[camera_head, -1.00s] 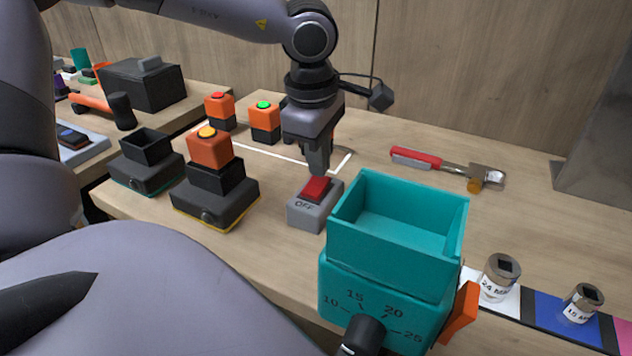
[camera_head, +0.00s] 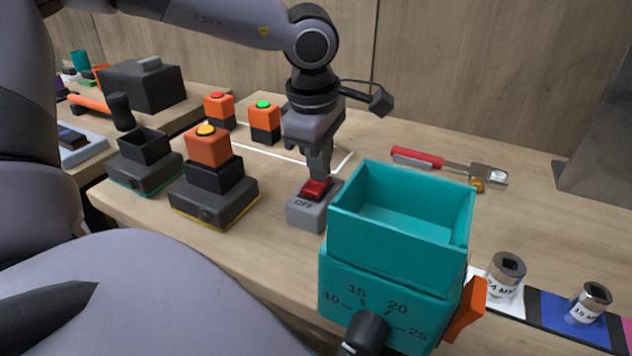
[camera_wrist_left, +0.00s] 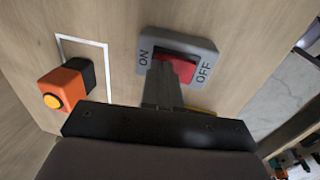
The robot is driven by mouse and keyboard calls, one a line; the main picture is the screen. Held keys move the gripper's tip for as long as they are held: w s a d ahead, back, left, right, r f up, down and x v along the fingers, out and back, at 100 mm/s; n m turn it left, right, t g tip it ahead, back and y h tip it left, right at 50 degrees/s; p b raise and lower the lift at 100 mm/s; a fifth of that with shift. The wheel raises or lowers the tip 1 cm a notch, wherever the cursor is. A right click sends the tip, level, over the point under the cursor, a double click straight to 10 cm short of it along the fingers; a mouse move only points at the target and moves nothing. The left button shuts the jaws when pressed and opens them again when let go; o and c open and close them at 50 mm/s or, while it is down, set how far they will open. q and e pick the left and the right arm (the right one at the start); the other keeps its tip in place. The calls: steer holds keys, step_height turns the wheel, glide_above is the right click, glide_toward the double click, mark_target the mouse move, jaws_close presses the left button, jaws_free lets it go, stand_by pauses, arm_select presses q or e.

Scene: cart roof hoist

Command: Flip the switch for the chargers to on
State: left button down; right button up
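The charger switch (camera_head: 306,213) is a grey box with a red rocker (camera_head: 314,189). Its OFF label faces me in the head view; the switch (camera_wrist_left: 203,46) also shows ON and OFF labels in the left wrist view. My left gripper (camera_head: 320,176) points down with its fingers together, at the far, ON end of the rocker, apparently touching it. The fingers hide part of the rocker, so its exact tilt is unclear. Two dark chargers stand left of the switch: an empty one (camera_head: 146,176) and one (camera_head: 216,203) holding an orange battery (camera_head: 208,147) with an amber top. My right gripper is out of view.
A large teal box (camera_head: 395,250) with a numbered dial fills the near foreground, right of the switch. Batteries with a red top (camera_head: 219,110) and a green top (camera_head: 264,122) stand behind.

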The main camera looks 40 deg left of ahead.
mark_target(315, 184)
arm_select(q)
step_height(315, 184, up, 7)
steer(key=s+p, duration=0.1)
steer(key=p, duration=0.3)
steer(key=shift+d, duration=0.15)
stand_by(0.5)
steer(key=shift+f, duration=0.1)
steer(key=shift+s, duration=0.1)
stand_by(0.3)
